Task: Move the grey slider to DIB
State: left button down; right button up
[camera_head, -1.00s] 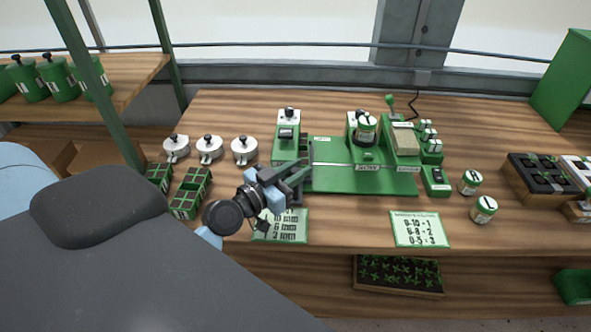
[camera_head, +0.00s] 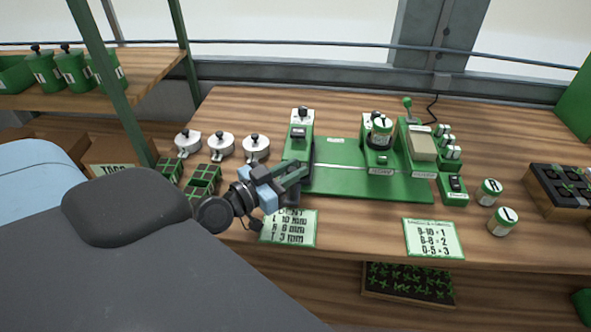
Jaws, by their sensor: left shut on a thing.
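The green seeder machine (camera_head: 385,187) stands on the wooden bench in the head view, with a white-topped post (camera_head: 302,118) at its left end. My left gripper (camera_head: 298,174) is at the front of that left end, just below the post. Its jaws are shut on a small part there, which appears to be the grey slider; the fingers hide most of it. I cannot read the slider's position or a DIB mark. A dent card (camera_head: 290,228) with several mm values lies just in front of the gripper. My right gripper is not in view.
White lidded pots (camera_head: 221,146) and green seed cells (camera_head: 203,179) stand left of the machine. A second card (camera_head: 433,238), a switch box (camera_head: 454,189) and two labelled jars (camera_head: 502,222) are to the right. Bare bench lies between the cards.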

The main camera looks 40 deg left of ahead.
pick_arm(q)
jog(key=c, duration=1.3)
grip_release()
jog(key=shift+s+a, duration=0.1)
jog(key=shift+a, duration=0.1)
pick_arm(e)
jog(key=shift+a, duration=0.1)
pick_arm(q)
jog(key=shift+s+a+f, duration=0.1)
jog(key=shift+s+f, duration=0.05)
jog(key=shift+s, duration=0.3)
jog(key=b+v, duration=0.2)
jog(key=v, duration=0.5)
jog(key=shift+b, duration=0.3)
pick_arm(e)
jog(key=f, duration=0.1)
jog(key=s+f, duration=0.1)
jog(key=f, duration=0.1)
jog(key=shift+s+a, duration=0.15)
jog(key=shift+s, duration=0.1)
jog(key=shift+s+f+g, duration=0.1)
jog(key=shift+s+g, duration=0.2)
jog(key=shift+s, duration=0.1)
